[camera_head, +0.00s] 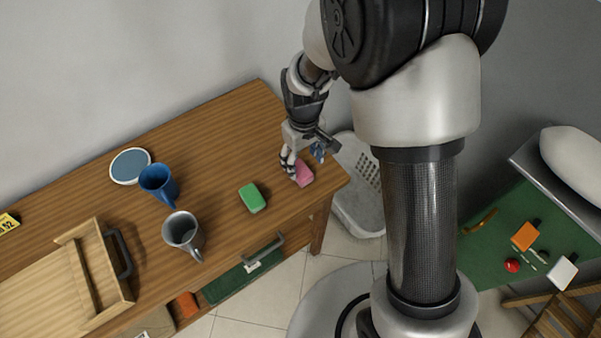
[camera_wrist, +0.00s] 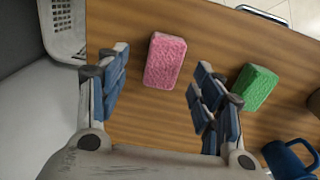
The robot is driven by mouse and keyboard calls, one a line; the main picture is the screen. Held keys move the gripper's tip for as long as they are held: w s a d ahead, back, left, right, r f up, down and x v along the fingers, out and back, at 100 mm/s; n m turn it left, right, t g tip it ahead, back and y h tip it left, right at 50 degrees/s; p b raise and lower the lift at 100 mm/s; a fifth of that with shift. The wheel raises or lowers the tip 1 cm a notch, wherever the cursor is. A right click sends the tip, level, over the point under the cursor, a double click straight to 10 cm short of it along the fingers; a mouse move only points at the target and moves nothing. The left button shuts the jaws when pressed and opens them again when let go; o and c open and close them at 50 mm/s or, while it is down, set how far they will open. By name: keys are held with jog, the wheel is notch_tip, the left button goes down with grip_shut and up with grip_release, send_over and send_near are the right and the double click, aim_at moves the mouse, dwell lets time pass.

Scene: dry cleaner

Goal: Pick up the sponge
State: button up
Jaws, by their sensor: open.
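Two sponges lie on the wooden table (camera_head: 215,130). The pink sponge (camera_head: 303,174) is near the table's right end, partly behind my gripper (camera_head: 302,166) in the head view. In the wrist view the pink sponge (camera_wrist: 165,60) lies ahead of and between the open fingers of my gripper (camera_wrist: 158,88). The fingers hold nothing, and I cannot tell their exact height above the table. The green sponge (camera_head: 252,197) lies to the left in the head view, and in the wrist view it (camera_wrist: 254,87) is just right of the right finger.
A blue mug (camera_head: 158,183), a grey mug (camera_head: 182,232) and a round blue-grey dish (camera_head: 130,165) stand left on the table, beside a wooden tray (camera_head: 122,303). A white basket (camera_head: 352,205) stands past the table's right end.

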aim_at(300, 169)
jog(key=f, duration=0.1)
jog(key=f+b, duration=0.1)
jog(key=f, duration=0.1)
jog(key=f+b, duration=0.1)
jog(key=f, duration=0.1)
jog(key=shift+a+f, duration=0.1)
jog(key=shift+a, duration=0.25)
jog(key=shift+c, duration=0.3)
jog(key=c, duration=0.8)
